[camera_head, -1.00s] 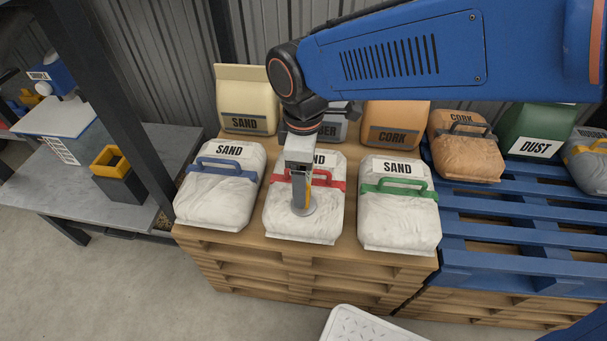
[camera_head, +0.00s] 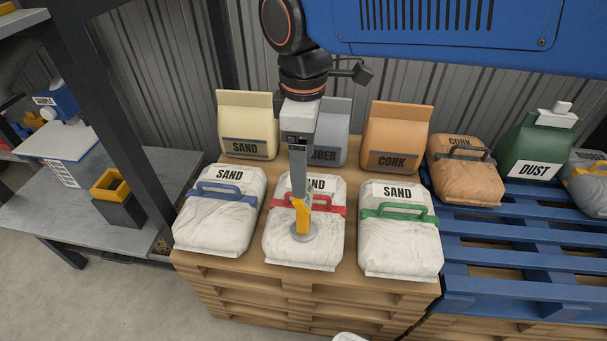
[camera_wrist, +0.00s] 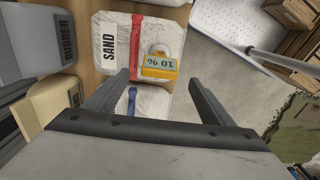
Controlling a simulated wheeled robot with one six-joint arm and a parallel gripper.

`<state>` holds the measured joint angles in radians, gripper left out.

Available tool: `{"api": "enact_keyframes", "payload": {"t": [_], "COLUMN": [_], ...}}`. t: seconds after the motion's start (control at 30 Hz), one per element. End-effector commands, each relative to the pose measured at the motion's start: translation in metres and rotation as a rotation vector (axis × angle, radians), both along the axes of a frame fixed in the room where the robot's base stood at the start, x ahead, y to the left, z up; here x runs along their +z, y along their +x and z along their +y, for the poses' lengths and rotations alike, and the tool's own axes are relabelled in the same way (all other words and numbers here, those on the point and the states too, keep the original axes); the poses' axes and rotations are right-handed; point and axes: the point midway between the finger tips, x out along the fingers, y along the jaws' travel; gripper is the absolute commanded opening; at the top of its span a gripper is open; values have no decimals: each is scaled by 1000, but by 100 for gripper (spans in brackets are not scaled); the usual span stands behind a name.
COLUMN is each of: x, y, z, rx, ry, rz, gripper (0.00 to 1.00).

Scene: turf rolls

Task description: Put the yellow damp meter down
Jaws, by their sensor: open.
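The yellow damp meter (camera_head: 302,213) stands with its round grey foot on the middle white sand bag (camera_head: 285,250), in front of the red handle (camera_head: 327,205). In the wrist view the meter (camera_wrist: 158,67) shows a display reading 10 % beside the red strap. My gripper (camera_head: 300,192) is open and points down above the meter. In the wrist view my gripper's (camera_wrist: 160,80) two fingers are spread on either side of the meter, apart from it.
Sand bags with a blue handle (camera_head: 228,188) and a green handle (camera_head: 398,212) flank the middle one on the wooden pallet stack (camera_head: 290,298). Upright sacks stand behind. A blue pallet (camera_head: 510,240) lies at right, a grey bench (camera_head: 65,200) at left.

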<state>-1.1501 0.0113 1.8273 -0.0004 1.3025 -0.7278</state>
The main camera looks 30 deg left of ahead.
Motion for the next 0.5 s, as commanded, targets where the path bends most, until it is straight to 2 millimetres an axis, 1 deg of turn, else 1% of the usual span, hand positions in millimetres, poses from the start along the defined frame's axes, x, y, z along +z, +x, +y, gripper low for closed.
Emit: {"api": "enact_keyframes", "payload": {"t": [0.1,0.37,0.47,0.5], "x": [5,6,7,8], "y": [0,1,8,14], "z": [0,-1,-11,-19], "rx": [0,-3,-35,-61], "ry": [1,1,7,12], "rz": [0,-1,-3,-6], "gripper": [76,76,76,76]}}
